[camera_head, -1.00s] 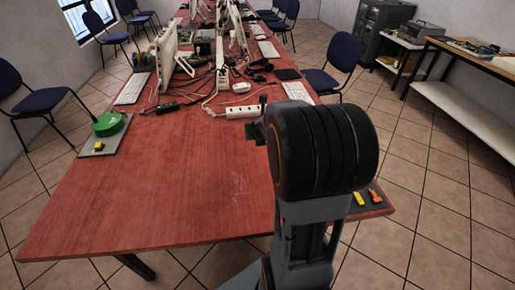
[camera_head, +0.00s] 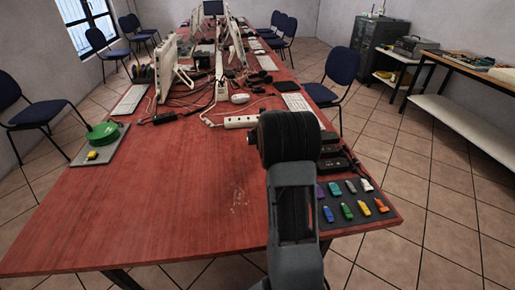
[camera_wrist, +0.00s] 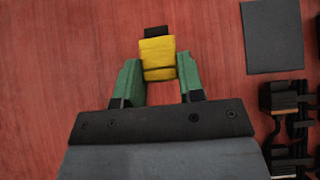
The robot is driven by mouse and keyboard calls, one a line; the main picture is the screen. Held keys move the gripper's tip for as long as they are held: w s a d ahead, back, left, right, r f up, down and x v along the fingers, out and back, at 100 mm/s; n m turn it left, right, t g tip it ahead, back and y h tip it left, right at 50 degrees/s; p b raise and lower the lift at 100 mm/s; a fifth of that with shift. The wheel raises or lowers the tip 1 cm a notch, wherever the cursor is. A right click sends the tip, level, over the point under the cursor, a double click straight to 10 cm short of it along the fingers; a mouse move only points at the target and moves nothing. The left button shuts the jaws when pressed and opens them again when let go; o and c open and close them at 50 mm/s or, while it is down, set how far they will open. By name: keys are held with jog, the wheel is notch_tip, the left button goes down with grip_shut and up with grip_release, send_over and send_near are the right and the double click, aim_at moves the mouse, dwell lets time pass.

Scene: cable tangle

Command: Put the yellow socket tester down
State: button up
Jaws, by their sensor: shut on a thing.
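The yellow socket tester (camera_wrist: 158,58), a block with a dark end, sits between the green fingers of my gripper (camera_wrist: 158,70) in the wrist view. The fingers are shut on its sides. Red tabletop shows behind it; I cannot tell how far above the table it is. In the head view my arm hides both the gripper and the tester.
In the wrist view a dark square pad (camera_wrist: 272,36) and black devices (camera_wrist: 284,105) lie to the right. The head view shows a dark mat (camera_head: 335,222) with several coloured sticks, a white power strip (camera_head: 241,122) and a green reel (camera_head: 102,131). The table's near left is clear.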

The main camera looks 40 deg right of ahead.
aim_at(257, 151)
jog(key=shift+w+d+f, duration=0.1)
jog(key=shift+w+f, duration=0.05)
jog(key=shift+f, duration=0.15)
jog(key=f+b, duration=0.3)
jog(key=shift+w+d+f, duration=0.1)
jog(key=shift+w+f, duration=0.15)
jog(key=shift+f+b, duration=0.2)
jog(key=shift+b, duration=0.15)
jog(key=o, duration=1)
jog(key=shift+r, duration=0.15)
